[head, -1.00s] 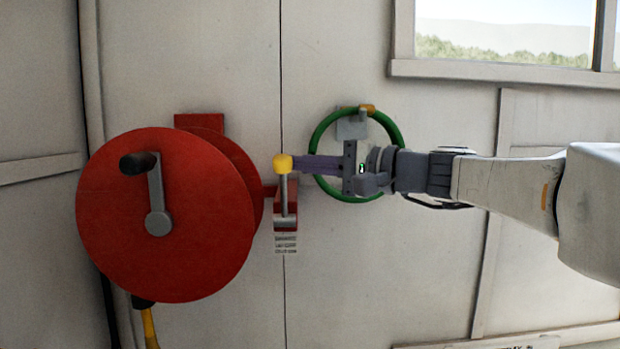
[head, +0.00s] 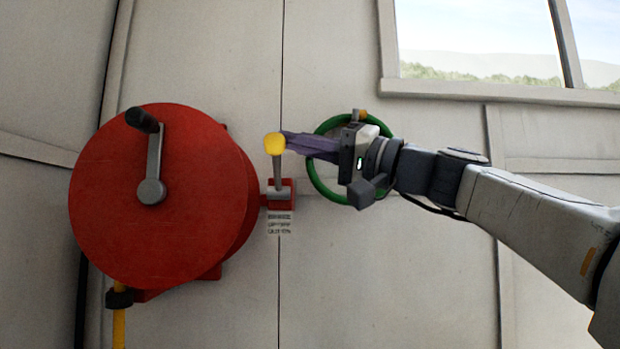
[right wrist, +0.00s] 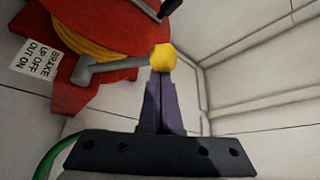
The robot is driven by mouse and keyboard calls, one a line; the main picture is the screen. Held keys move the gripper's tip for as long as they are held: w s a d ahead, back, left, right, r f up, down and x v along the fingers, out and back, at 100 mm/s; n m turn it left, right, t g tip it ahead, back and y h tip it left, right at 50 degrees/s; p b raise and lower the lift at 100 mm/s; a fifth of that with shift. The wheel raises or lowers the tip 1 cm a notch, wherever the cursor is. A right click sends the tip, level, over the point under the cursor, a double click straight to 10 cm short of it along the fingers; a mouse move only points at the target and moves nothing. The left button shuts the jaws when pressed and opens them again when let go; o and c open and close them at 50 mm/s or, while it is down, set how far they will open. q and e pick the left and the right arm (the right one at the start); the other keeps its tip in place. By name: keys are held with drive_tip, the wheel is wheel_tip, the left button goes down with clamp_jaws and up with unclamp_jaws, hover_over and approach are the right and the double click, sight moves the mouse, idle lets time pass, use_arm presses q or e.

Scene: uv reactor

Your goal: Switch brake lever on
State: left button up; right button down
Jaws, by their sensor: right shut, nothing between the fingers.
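The brake lever has a yellow knob (head: 274,144) on a grey shaft (head: 277,174), rising from a red bracket (head: 281,195) beside the hose reel. The shaft points up and seems to lean out from the wall. My right gripper (head: 288,139) is shut and empty, with its purple fingertips touching or very close to the knob's right side. In the right wrist view the knob (right wrist: 162,58) sits just beyond the closed fingertips (right wrist: 161,76). The label (right wrist: 38,60) there reads brake, up off, out on. My left gripper is not in view.
A large red reel (head: 155,235) with a black-handled crank (head: 150,165) stands left of the lever. A green wheel (head: 318,180) is on the wall behind my right gripper. A window (head: 480,55) is at upper right.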

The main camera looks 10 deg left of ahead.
use_arm(q)
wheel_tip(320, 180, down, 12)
drive_tip(key=b, duration=1)
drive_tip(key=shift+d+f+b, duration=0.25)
drive_tip(key=shift+b, duration=0.05)
use_arm(e)
drive_tip(key=shift+s+d+f+n+g+y, duration=0.1)
drive_tip(key=shift+s+f+n+g+y, duration=0.35)
drive_tip(key=shift+f+n, duration=0.5)
drive_tip(key=shift+s+d+f+n+g+y, duration=0.1)
drive_tip(key=shift+s+f+n+g+y, duration=0.35)
drive_tip(key=shift+f+n, duration=0.5)
drive_tip(key=shift+s+f+n+g+y, duration=0.35)
drive_tip(key=shift+f+n+g, duration=0.3)
drive_tip(key=shift+n, duration=0.55)
drive_tip(key=shift+w, duration=0.1)
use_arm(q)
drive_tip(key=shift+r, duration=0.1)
use_arm(e)
drive_tip(key=shift+r, duration=0.1)
